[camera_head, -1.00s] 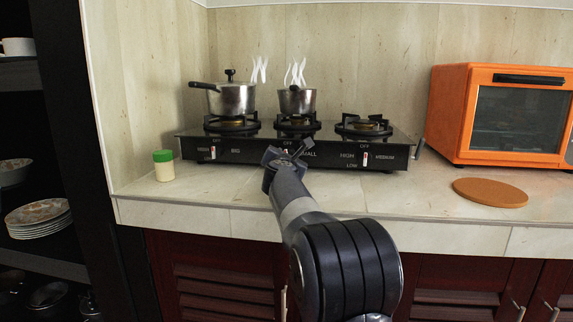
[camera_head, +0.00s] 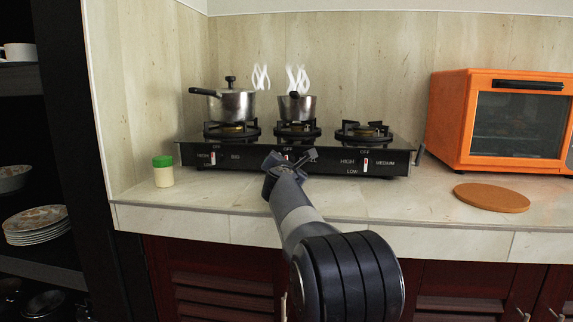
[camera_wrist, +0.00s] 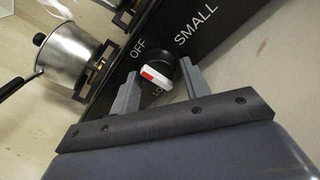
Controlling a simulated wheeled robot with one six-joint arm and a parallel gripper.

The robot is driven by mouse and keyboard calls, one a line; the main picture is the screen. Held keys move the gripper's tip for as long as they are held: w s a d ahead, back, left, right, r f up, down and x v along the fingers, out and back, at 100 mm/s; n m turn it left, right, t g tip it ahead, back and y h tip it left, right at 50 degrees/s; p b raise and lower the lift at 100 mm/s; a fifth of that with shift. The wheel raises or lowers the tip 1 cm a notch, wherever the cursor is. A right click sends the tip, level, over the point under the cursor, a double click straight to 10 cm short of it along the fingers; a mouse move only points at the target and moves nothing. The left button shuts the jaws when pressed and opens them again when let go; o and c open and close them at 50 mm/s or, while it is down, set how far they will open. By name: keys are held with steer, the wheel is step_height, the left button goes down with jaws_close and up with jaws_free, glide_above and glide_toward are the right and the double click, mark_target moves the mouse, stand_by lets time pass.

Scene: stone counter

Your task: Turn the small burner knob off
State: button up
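The small burner knob (camera_wrist: 158,77) is a black dial with a white bar and a red mark, on the black stove front. It sits between the "OFF" and "SMALL" labels in the wrist view. The bar lies slanted, its red end toward the left finger. My gripper (camera_wrist: 159,70) is open, with one finger on each side of the knob; I cannot tell whether either finger touches it. In the head view my gripper (camera_head: 289,157) is at the middle of the stove front and mostly hides this knob. The stove (camera_head: 330,158) stands on the counter.
A lidded pot (camera_head: 233,104) and a small pan (camera_head: 298,108) with steam above sit on the left and middle burners. A green-capped shaker (camera_head: 163,172) stands left. An orange oven (camera_head: 452,120) and a round brown board (camera_head: 491,197) are right.

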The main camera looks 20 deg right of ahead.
steer(key=shift+r, duration=0.1)
steer(key=b+v, duration=0.1)
steer(key=v, duration=0.9)
steer(key=shift+s+a+b, duration=0.15)
steer(key=shift+s+b, duration=0.15)
steer(key=shift+s, duration=0.1)
steer(key=p+x, duration=0.1)
steer(key=x, duration=0.9)
steer(key=shift+w+p, duration=0.3)
steer(key=shift+w, duration=0.1)
